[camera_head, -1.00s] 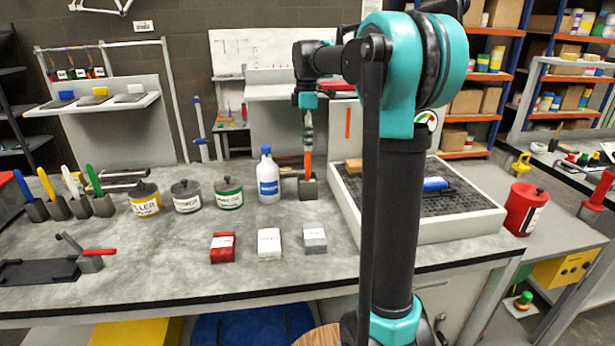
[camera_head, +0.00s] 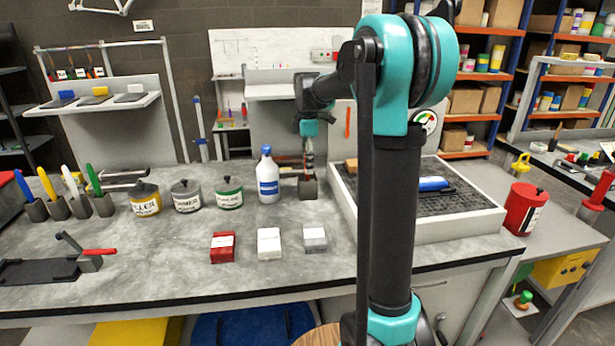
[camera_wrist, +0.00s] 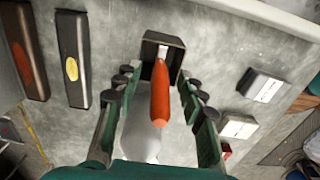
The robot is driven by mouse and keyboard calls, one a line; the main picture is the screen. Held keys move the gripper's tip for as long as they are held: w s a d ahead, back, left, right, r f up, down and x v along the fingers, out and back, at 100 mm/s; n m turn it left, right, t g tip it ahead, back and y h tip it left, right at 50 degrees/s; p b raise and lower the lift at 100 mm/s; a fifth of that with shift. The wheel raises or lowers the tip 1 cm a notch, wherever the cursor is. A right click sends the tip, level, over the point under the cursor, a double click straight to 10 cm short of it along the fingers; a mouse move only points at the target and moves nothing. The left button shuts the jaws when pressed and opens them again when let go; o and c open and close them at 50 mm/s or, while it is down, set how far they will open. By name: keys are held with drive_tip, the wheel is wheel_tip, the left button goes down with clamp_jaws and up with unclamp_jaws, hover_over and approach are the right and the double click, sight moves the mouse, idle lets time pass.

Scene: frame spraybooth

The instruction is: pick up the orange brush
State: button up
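The orange brush (camera_wrist: 160,95) stands in a dark square holder (camera_wrist: 150,48) in the wrist view, its orange handle pointing up toward the camera. In the head view the holder (camera_head: 308,188) stands on the bench right of the white bottle (camera_head: 268,178), and the brush is mostly hidden by my gripper (camera_head: 308,157). In the wrist view my gripper (camera_wrist: 158,82) is open, its fingers on either side of the brush with gaps showing on both sides.
The bottle stands close to the holder's left. Several lidded cans (camera_head: 187,197) stand further left, and three small boxes (camera_head: 269,243) lie in front. A tray with a dark grid (camera_head: 440,205) is to the right.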

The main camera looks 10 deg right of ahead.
clamp_jaws()
drive_tip(key=shift+r, duration=0.15)
